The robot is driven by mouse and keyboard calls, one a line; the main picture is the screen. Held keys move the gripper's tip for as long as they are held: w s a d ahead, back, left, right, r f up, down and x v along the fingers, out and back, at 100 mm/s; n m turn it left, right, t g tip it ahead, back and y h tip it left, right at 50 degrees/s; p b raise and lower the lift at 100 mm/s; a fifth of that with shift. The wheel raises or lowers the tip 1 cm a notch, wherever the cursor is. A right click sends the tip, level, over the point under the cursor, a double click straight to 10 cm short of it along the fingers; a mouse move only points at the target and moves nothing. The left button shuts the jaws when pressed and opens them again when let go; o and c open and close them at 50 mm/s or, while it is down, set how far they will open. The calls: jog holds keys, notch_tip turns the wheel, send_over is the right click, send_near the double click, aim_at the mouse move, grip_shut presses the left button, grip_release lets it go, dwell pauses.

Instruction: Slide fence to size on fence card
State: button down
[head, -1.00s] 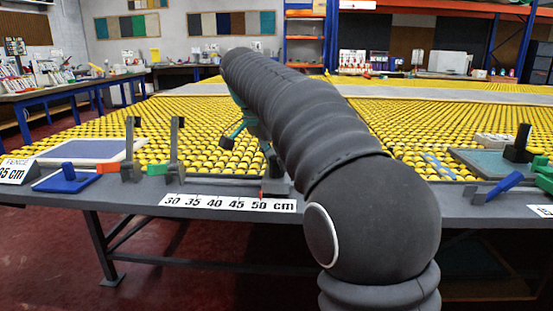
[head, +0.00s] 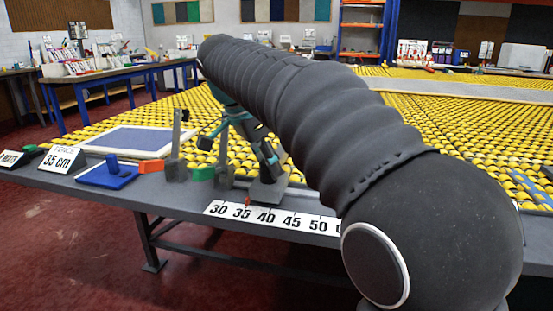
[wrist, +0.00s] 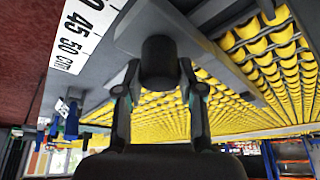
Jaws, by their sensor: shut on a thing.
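The fence (head: 268,192), a dark grey block with an upright knob, stands on the table edge behind the white scale (head: 272,218). Its small red pointer is close to the 35 mark. The fence card (head: 62,160) at the left reads 35 cm. My gripper (head: 267,156) is shut on the fence's knob; my arm partly covers the view. In the wrist view, my gripper (wrist: 158,84) has its fingers on either side of the dark knob (wrist: 158,58). The scale's 45 and 50 marks (wrist: 76,40) show at the left there, but the pointer does not.
Two grey upright posts (head: 175,158) and a green block (head: 203,173) stand left of the fence, near an orange block (head: 151,166). A blue handled block (head: 107,175) lies further left. Yellow rollers (head: 400,120) fill the table behind. My arm hides the right side.

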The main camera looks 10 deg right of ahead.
jog(key=c, duration=0.7)
grip_release()
jog(key=shift+a, duration=0.1)
jog(key=shift+v, duration=3.75)
